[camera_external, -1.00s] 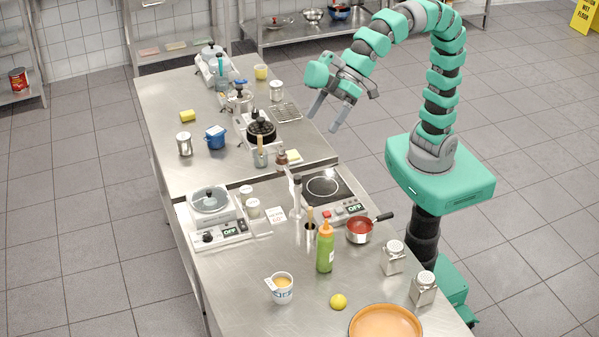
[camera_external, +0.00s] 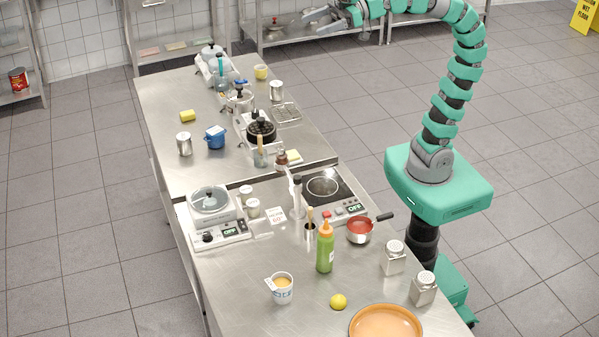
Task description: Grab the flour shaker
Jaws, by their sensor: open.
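Several metal shakers stand upright on the steel counter, and I cannot read which one holds flour. Two cylindrical ones are on the far counter: one at its left side (camera_external: 184,144) and one near the right edge (camera_external: 276,91). Two squarer ones with perforated domed tops stand at the near right, one behind (camera_external: 393,258) and one in front (camera_external: 423,289). My gripper (camera_external: 322,21) is at the top of the view, raised beyond the counter's right edge. It is open and empty, apart from all the shakers.
A red saucepan (camera_external: 359,230), a green squeeze bottle (camera_external: 325,250), a lemon (camera_external: 338,301) and an orange pan (camera_external: 386,323) crowd the near counter. Bare steel lies around the left shaker.

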